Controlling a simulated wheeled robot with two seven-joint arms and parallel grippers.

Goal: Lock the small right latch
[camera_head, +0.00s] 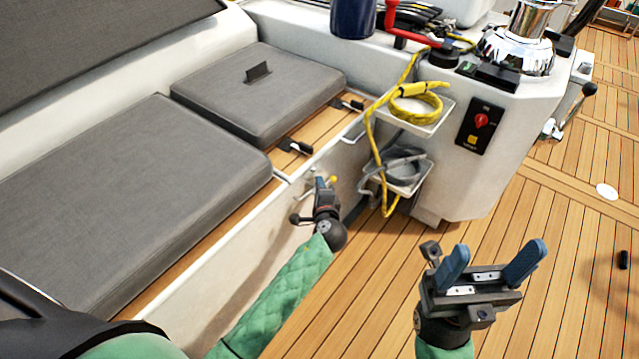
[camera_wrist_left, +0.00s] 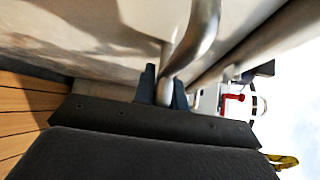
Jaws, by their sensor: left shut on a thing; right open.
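The small grey hatch cushion (camera_head: 255,90) lies on the bench with two black latches along its wooden front edge. The right latch (camera_head: 347,104) is the farther one; the other latch (camera_head: 295,147) is nearer. I cannot tell whether either is locked. My left gripper (camera_head: 322,184) is at the bench's white front wall, below and apart from both latches. In the left wrist view its fingers (camera_wrist_left: 163,88) are shut on a bent metal tube (camera_wrist_left: 203,28). My right gripper (camera_head: 492,270) is open and empty over the deck at the right.
A larger grey cushion (camera_head: 120,195) lies nearer on the bench. To the right, two white trays hold a yellow rope (camera_head: 415,105) and a grey rope (camera_head: 402,165). A white console (camera_head: 455,175) carries a chrome winch (camera_head: 520,45) and a red-handled lever (camera_head: 410,40). Wooden deck (camera_head: 560,220) is open at right.

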